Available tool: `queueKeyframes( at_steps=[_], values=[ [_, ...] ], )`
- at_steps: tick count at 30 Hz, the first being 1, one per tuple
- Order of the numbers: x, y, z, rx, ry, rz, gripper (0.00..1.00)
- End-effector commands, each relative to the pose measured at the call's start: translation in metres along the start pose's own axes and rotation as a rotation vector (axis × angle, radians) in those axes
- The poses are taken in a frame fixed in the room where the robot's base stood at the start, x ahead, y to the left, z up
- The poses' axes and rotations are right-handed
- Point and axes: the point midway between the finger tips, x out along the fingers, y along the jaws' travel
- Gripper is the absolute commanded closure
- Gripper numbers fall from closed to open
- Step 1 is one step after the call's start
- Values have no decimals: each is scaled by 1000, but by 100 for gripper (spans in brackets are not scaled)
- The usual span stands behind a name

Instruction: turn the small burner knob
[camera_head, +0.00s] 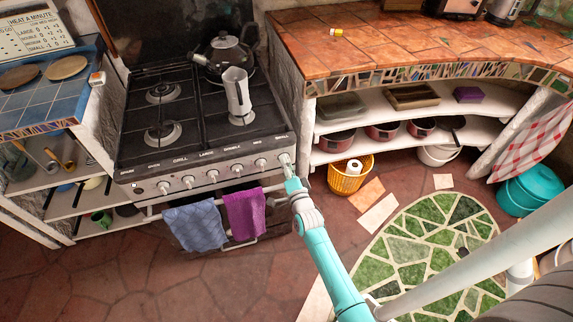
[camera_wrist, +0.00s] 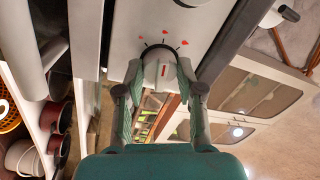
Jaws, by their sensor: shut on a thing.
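The small burner knob (camera_head: 284,157) is the rightmost in the row on the stove's front panel. In the wrist view the round white knob (camera_wrist: 167,72) has a short red line on its face and red marks on the panel above it. My gripper (camera_head: 288,168) reaches the knob from the front. In the wrist view its two fingers (camera_wrist: 158,92) stand on either side of the knob and are shut on it. The fingers hide part of the knob in the head view.
The black stove (camera_head: 190,105) carries a moka pot (camera_head: 237,92) and a dark kettle (camera_head: 228,52). Blue (camera_head: 193,228) and purple (camera_head: 245,215) towels hang from the oven rail. A yellow basket (camera_head: 347,182) stands right of my gripper. Brown floor lies open in front.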

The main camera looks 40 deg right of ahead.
Motion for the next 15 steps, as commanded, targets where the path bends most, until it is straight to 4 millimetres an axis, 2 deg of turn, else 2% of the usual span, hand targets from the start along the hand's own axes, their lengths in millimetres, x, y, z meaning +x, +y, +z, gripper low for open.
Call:
queueKeyframes(
  at_steps=[4,5,7,8,15],
  values=[
    [0,1,2,0,-3,2,98],
    [0,1,2,1,-3,2,58],
    [0,1,1,1,-3,2,40],
    [0,1,1,1,-3,2,37],
    [0,0,1,1,-1,1,37]
  ],
)
